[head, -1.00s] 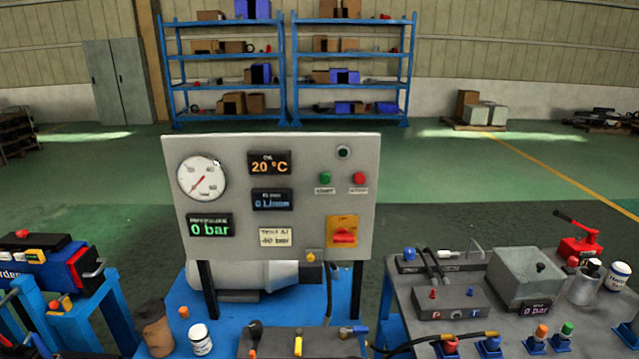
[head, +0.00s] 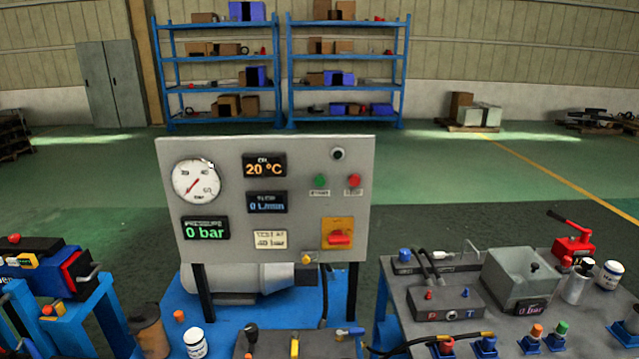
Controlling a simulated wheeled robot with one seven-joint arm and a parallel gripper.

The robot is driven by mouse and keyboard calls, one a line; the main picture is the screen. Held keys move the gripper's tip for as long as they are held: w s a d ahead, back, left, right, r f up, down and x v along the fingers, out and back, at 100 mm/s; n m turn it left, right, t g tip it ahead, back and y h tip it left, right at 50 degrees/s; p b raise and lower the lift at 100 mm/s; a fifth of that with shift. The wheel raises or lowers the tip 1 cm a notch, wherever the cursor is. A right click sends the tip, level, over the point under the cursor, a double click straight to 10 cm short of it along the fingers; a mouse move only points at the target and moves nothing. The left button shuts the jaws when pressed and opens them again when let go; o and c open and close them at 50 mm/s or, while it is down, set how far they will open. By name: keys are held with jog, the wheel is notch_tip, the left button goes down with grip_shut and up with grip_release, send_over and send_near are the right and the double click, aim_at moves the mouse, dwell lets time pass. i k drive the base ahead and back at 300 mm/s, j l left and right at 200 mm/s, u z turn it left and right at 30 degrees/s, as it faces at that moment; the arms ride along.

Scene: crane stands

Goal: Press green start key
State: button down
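The green start key (head: 320,181) is a small round button on the right half of a grey upright control panel (head: 290,225), in the head view. A red button (head: 354,181) sits just to its right. A small label lies under each button, too blurred to read surely. Nothing covers the green key. My gripper is not in view.
The panel also carries a round gauge (head: 196,181), displays reading 20 °C and 0 bar, and a red switch on an orange plate (head: 338,233). Blue benches with parts stand below and at left. A grey bench (head: 400,290) with a hand pump stands at right.

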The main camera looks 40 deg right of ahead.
aim_at(320, 181)
jog(key=k+l+u, duration=0.55)
jog(key=l, duration=0.15)
jog(key=l+u, duration=0.25)
jog(key=k+l+u, duration=0.2)
jog(key=l, duration=0.15)
